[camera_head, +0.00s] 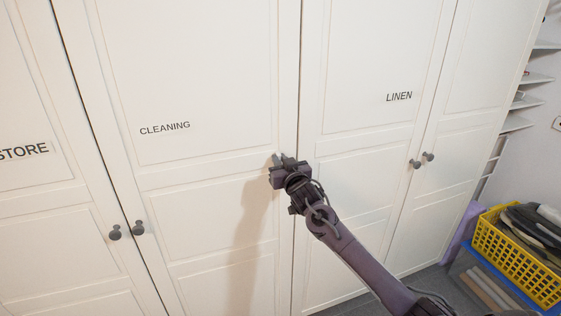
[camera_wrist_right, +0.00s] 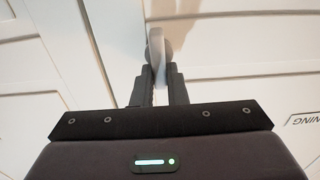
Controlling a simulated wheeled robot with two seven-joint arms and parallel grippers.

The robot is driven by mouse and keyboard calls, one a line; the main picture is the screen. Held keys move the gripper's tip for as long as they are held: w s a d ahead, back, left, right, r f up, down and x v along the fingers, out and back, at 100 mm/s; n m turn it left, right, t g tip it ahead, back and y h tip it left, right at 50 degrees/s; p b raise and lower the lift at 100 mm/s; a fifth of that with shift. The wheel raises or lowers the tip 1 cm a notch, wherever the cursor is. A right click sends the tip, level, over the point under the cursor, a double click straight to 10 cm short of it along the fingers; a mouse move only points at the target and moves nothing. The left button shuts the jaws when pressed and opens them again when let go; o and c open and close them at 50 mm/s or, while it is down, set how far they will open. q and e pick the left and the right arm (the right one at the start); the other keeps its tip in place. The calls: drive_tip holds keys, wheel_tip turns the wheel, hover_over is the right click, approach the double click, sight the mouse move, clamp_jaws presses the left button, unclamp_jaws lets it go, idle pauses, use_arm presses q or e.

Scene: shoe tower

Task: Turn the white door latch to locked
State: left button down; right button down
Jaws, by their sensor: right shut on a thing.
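The white door latch (camera_wrist_right: 156,45) shows in the right wrist view as a pale, narrow upright piece between my fingers, with a grey rounded part behind it. My right gripper (camera_wrist_right: 158,82) is shut on it. In the head view my right gripper (camera_head: 281,162) is up against the cupboard front, near the gap between the CLEANING door (camera_head: 215,80) and the LINEN door (camera_head: 365,70). There the gripper mostly covers the latch; a small grey bit shows at the fingertips. I cannot tell how far the latch is turned. My left gripper is not in view.
Grey round knobs (camera_head: 126,230) sit low on the left, and another pair (camera_head: 421,160) sits below LINEN. A yellow basket (camera_head: 515,262) with folded things stands at the right. White shelves (camera_head: 520,103) are behind it. The doors look closed.

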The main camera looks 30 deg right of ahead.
drive_tip(key=m, duration=0.6)
drive_tip(key=d+f+m+p, duration=0.1)
drive_tip(key=m, duration=1)
drive_tip(key=shift+s+d+f+m+p, duration=0.15)
drive_tip(key=shift+f+m+p, duration=0.1)
drive_tip(key=shift+m+p, duration=0.15)
idle(0.5)
drive_tip(key=c, duration=1.4)
unclamp_jaws()
drive_tip(key=shift+c, duration=0.2)
drive_tip(key=shift+s, duration=0.1)
